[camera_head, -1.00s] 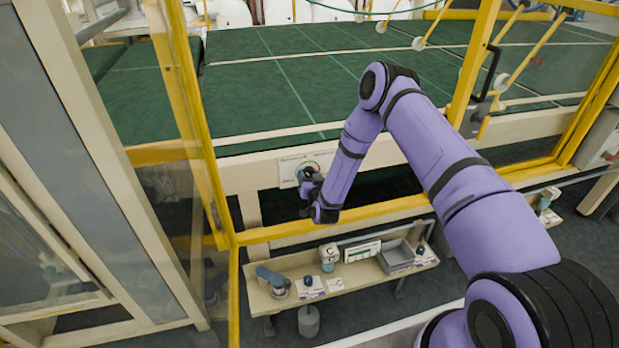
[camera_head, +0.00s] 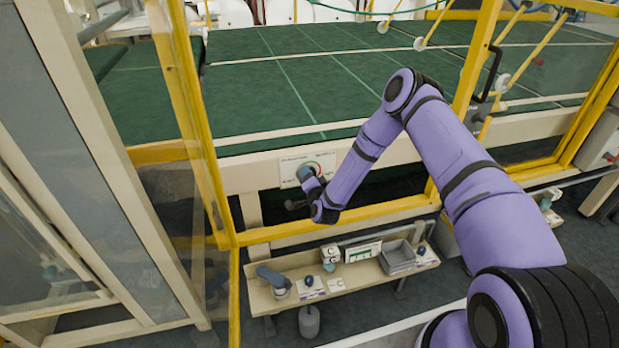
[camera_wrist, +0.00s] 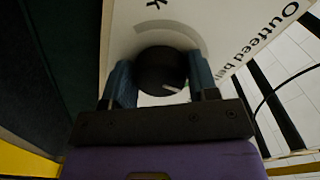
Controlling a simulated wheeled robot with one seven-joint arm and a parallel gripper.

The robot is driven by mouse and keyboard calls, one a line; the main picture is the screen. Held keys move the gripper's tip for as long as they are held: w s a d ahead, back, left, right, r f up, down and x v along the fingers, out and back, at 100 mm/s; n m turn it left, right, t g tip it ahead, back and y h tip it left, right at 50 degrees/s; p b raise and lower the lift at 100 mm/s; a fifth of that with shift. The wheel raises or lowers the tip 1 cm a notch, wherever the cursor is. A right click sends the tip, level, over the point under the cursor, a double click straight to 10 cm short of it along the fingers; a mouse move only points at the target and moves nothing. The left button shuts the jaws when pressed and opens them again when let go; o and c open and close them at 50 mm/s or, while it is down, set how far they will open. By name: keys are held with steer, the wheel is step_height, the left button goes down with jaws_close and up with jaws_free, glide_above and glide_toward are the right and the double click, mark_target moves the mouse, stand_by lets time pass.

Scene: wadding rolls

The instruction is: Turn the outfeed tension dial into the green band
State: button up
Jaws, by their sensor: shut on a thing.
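The outfeed tension dial is a round black knob (camera_wrist: 162,70) on a white panel marked "Outfeed" (camera_wrist: 222,30) in the wrist view. My gripper (camera_wrist: 160,84) is shut on the knob, one blue-grey finger on each side. A grey arc curves around the knob's far side; no green shows on the part of the scale in the wrist view. The knob's pointer reading cannot be told.
Yellow guard posts (camera_head: 190,110) stand left and right of the opening, with a yellow rail (camera_head: 360,215) below the panel. A low bench (camera_head: 265,300) holds a grey bin (camera_head: 397,257) and small items. The green belt (camera_head: 300,80) lies behind the beam.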

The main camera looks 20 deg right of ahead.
stand_by(0.3)
steer(key=shift+f, duration=0.1)
steer(key=o, duration=0.9)
steer(key=s, duration=1.1)
steer(key=shift+w, duration=0.1)
